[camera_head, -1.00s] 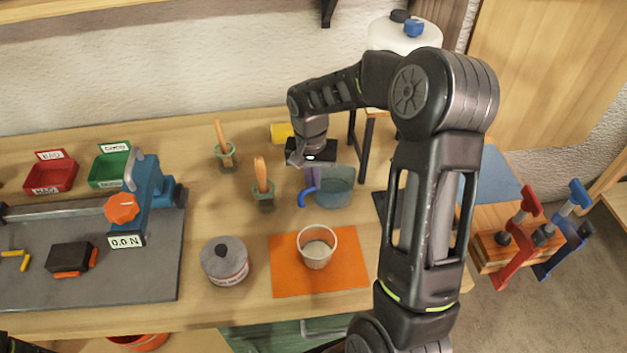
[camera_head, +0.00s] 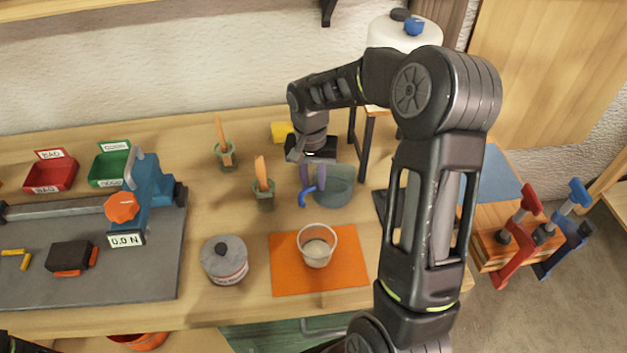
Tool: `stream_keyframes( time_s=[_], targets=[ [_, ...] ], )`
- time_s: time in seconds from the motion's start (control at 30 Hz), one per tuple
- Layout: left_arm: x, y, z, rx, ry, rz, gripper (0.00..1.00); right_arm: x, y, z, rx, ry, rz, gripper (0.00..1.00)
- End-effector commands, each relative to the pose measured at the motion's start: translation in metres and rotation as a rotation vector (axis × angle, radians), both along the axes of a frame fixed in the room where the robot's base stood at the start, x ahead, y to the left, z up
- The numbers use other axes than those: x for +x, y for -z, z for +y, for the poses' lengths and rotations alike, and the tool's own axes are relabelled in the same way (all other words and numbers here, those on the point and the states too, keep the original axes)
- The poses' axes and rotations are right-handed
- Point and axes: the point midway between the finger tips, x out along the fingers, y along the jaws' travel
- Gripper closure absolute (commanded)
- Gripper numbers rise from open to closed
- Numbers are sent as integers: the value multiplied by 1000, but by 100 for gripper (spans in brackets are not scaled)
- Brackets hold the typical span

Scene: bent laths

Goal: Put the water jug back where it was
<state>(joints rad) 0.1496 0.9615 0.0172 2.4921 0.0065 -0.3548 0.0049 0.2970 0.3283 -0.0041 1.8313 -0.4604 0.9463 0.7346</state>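The water jug (camera_head: 335,190) is a translucent grey-green vessel with a blue handle (camera_head: 305,197) on its left side. It stands upright on the bench, behind the orange mat and in front of the small wooden stand. My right gripper (camera_head: 312,184) points down at the handle side of the jug. Its two purple fingers show spread apart, one on each side of the handle's top. The fingertips are partly hidden, so I cannot tell whether they touch the handle. My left gripper is not in view.
A clear cup (camera_head: 317,246) stands on the orange mat (camera_head: 285,283). A lidded grey pot (camera_head: 224,260) and two green pots with orange-handled tools (camera_head: 263,192) stand to the left. A white tank (camera_head: 402,36) is on the stand. Red and blue clamps (camera_head: 520,228) are at right.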

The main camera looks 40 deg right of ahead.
Motion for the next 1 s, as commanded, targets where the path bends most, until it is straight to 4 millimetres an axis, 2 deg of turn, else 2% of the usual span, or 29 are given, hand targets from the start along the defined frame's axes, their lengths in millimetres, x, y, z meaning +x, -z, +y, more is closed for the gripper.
stream_keyframes(
  time_s=[0.17, 0.4, 0.53, 0.7, 1.0],
  targets=[
    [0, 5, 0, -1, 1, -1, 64, 2, -27, 1, -1, -1, -4, 75],
    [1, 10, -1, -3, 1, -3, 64, 4, -77, 2, -1, 0, -6, 75],
    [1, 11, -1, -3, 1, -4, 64, 4, -99, 3, -1, -1, -4, 75],
    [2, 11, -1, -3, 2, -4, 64, 3, -113, 4, 1, -1, -1, 75],
    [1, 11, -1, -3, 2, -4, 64, 3, -114, 4, 0, -1, 0, 75]
  ],
)
